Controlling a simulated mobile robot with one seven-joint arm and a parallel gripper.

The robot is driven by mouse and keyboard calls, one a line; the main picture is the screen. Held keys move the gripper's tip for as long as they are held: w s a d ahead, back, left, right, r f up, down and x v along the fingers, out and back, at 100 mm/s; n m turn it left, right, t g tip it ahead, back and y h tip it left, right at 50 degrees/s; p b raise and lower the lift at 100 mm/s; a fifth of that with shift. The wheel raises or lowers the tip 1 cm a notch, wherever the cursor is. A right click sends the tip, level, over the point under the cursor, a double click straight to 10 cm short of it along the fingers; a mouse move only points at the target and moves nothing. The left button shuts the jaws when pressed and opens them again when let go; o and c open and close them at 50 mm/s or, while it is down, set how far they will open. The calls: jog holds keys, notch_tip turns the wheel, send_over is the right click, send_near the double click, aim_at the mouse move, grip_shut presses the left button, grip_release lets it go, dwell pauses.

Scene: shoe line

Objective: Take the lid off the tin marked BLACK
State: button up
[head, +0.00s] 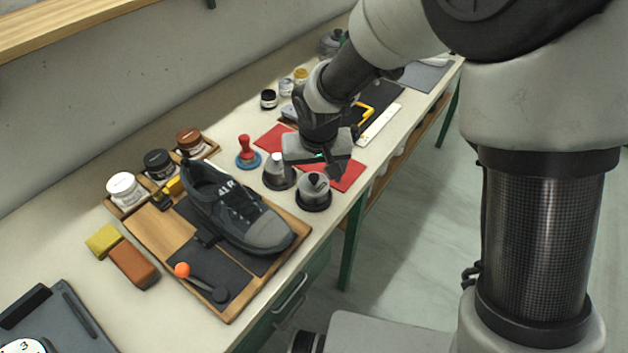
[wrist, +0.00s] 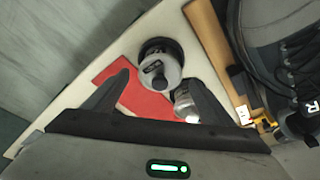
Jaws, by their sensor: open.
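A dark-lidded jar (head: 158,163) stands in a wooden rack at the left back of the bench, between a white jar (head: 124,190) and a brown-lidded jar (head: 190,141). A smaller dark-lidded pot (head: 268,99) stands further back. No label is readable, so I cannot tell which is marked BLACK. My gripper (head: 320,166) is above the red cloth, well to the right of the jar rack. In the wrist view my gripper (wrist: 158,78) is open and empty, with a grey metal can (wrist: 162,66) beyond its fingertips. Neither dark jar shows in the wrist view.
A dark shoe (head: 235,210) lies on a wooden board between my gripper and the bench's left part. Metal cans (head: 313,188) and a red-handled stamp (head: 247,150) stand near my gripper. Yellow and brown blocks (head: 133,265) lie at the left. The front-left bench surface has clear patches.

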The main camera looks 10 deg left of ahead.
jog(key=shift+c, duration=0.3)
jog(key=c, duration=1.1)
